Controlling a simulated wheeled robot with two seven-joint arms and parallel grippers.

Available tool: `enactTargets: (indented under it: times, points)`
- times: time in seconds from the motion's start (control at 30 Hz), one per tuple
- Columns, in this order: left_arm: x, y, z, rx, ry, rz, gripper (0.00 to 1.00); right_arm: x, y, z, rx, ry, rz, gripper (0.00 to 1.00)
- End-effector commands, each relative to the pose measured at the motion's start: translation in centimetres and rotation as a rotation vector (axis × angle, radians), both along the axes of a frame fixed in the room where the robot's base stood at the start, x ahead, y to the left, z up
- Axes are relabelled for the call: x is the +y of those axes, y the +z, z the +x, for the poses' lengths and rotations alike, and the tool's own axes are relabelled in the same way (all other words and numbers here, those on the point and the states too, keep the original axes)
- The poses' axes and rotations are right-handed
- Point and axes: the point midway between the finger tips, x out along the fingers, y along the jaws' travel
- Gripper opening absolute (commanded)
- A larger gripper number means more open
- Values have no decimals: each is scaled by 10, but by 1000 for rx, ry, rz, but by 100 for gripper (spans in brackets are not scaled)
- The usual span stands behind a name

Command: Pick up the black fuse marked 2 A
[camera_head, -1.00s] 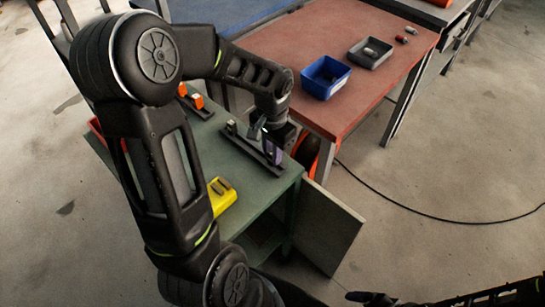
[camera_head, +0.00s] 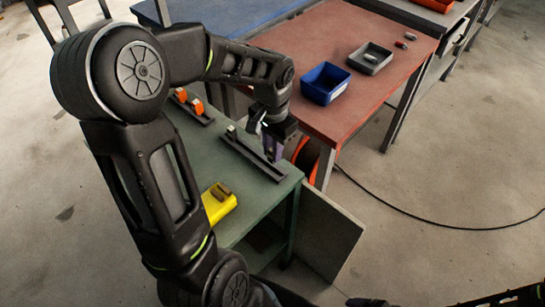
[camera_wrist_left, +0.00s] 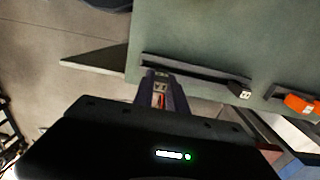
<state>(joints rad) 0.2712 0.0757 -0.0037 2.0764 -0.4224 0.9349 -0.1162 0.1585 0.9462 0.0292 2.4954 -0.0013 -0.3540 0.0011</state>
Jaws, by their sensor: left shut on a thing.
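My left gripper (camera_head: 272,152) is over the near right end of a dark rail (camera_head: 243,150) on the green cabinet top. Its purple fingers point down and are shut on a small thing. In the left wrist view the fingers (camera_wrist_left: 160,90) show a small piece with grey, pale and red parts between them. I cannot read any marking on it, nor tell from its colours whether it is the black fuse marked 2 A. I cannot tell whether it touches the rail. My right gripper is not in view.
A small grey-black block (camera_wrist_left: 240,90) sits at the rail's other end. Orange pieces (camera_head: 196,105) stand on a second rail. The red table holds a blue bin (camera_head: 325,84) and grey tray (camera_head: 371,59). An open door (camera_head: 325,238) juts out.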

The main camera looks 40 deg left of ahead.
Motion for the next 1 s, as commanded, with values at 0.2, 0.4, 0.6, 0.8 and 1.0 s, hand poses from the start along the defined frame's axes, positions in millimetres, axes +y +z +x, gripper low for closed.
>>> enactTargets:
  times: [0.2,0.4,0.6,0.8,1.0]
  points:
    - [0,43,1,-4,-1,1,0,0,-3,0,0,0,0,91]
    - [0,61,0,-1,0,0,0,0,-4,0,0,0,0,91]
    - [0,62,0,0,0,0,0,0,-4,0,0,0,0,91]
    - [0,62,0,0,0,0,0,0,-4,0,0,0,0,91]
    - [0,61,0,0,0,0,0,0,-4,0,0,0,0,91]
